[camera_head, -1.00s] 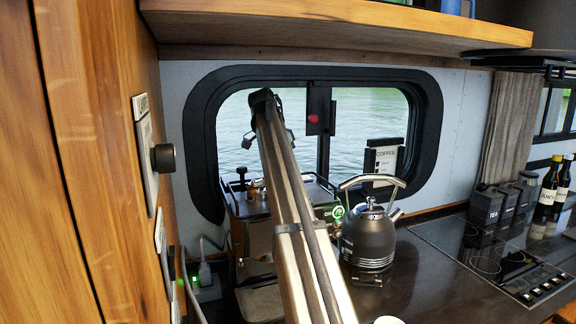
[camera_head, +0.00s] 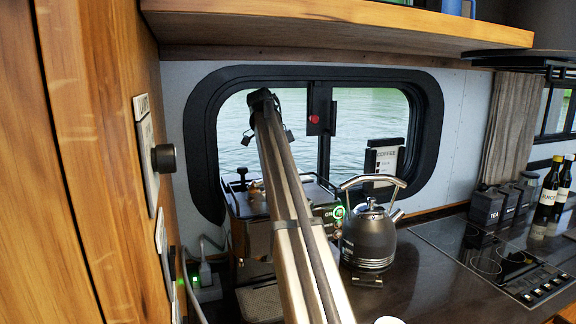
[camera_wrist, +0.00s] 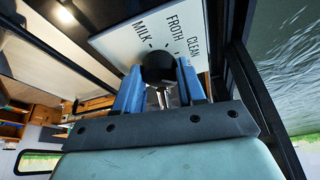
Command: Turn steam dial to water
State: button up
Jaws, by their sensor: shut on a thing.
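A round black dial knob (camera_wrist: 158,66) sits on a white label plate (camera_wrist: 118,44) in the wrist view. The plate reads MILK, FROTH and CLEAN; I see no WATER or STEAM wording. My gripper (camera_wrist: 160,76) has its two blue fingers on either side of the knob, shut on it. The knob's pointer, if it has one, cannot be made out. In the head view, the coffee machine (camera_head: 250,205) stands under the window, partly behind my arm. My gripper and the gripped knob cannot be made out there.
A dark kettle (camera_head: 368,240) stands right of the machine, close to my arm. Tea canisters (camera_head: 487,206) and bottles (camera_head: 548,188) stand beyond the hob (camera_head: 470,250). A wooden shelf (camera_head: 330,25) hangs above. Another black knob (camera_head: 163,158) is on the left wooden wall.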

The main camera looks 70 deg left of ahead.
jog(key=o, duration=1.1)
jog(key=shift+c, duration=0.2)
